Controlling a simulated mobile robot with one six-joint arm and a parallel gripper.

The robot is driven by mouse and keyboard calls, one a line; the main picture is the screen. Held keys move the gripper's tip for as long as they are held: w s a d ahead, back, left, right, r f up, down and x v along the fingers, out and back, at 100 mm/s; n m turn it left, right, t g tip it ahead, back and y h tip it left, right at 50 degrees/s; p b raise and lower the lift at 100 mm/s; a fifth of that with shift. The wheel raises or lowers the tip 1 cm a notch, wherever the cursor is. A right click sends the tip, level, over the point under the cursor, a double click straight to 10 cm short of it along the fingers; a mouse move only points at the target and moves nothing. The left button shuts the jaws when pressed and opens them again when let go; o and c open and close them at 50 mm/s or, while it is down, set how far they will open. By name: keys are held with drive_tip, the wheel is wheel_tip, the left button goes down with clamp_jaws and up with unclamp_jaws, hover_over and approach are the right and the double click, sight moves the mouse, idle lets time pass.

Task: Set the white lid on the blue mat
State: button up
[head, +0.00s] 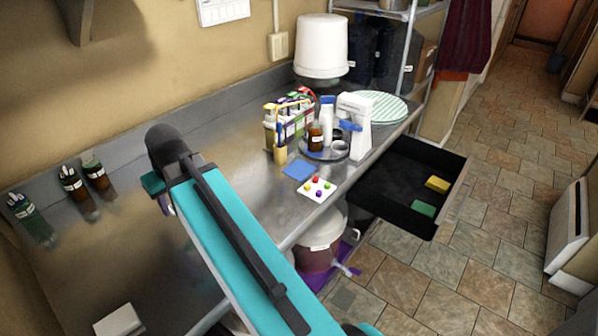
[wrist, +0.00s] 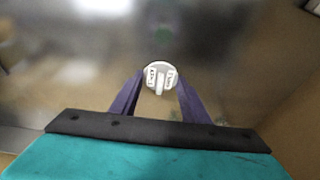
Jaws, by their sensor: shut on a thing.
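The white lid (wrist: 159,76) is a small round white piece with raised tabs and printed labels, seen in the wrist view. My gripper (wrist: 160,82) has its two purple fingers shut on it, one on each side. In the head view my gripper (head: 165,204) is mostly hidden behind my arm, over the left part of the metal counter, and the lid cannot be made out there. The blue mat (head: 299,169) is a small flat blue square on the counter, well to the right of my gripper, with nothing on it.
A white tray with coloured pieces (head: 318,189) lies just in front of the mat. A tube rack (head: 288,118), a round tray of bottles (head: 313,154) and a white device (head: 355,125) stand behind it. Dark bottles (head: 73,184) stand at left. A black drawer (head: 405,185) is open at right.

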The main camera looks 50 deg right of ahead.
drive_tip(key=shift+n, duration=0.3)
drive_tip(key=s+d, duration=0.4)
drive_tip(key=d, duration=0.6)
drive_tip(key=s+d+f, duration=0.1)
drive_tip(key=s+d, duration=0.3)
drive_tip(key=d, duration=0.7)
drive_tip(key=s+d, duration=0.5)
drive_tip(key=d, duration=0.6)
drive_tip(key=shift+f, duration=0.4)
drive_tip(key=s+d, duration=0.8)
drive_tip(key=shift+s+d+f, duration=0.15)
drive_tip(key=shift+s+f, duration=0.05)
drive_tip(key=w+d+p, duration=0.1)
drive_tip(key=w, duration=0.4)
drive_tip(key=w+d+f+p, duration=0.1)
drive_tip(key=w+p, duration=0.1)
drive_tip(key=w, duration=0.3)
drive_tip(key=w+d+p, duration=0.1)
drive_tip(key=w, duration=0.4)
drive_tip(key=shift+w+d+f+p, duration=0.2)
drive_tip(key=shift+w+d+p, duration=0.1)
drive_tip(key=shift+f, duration=0.1)
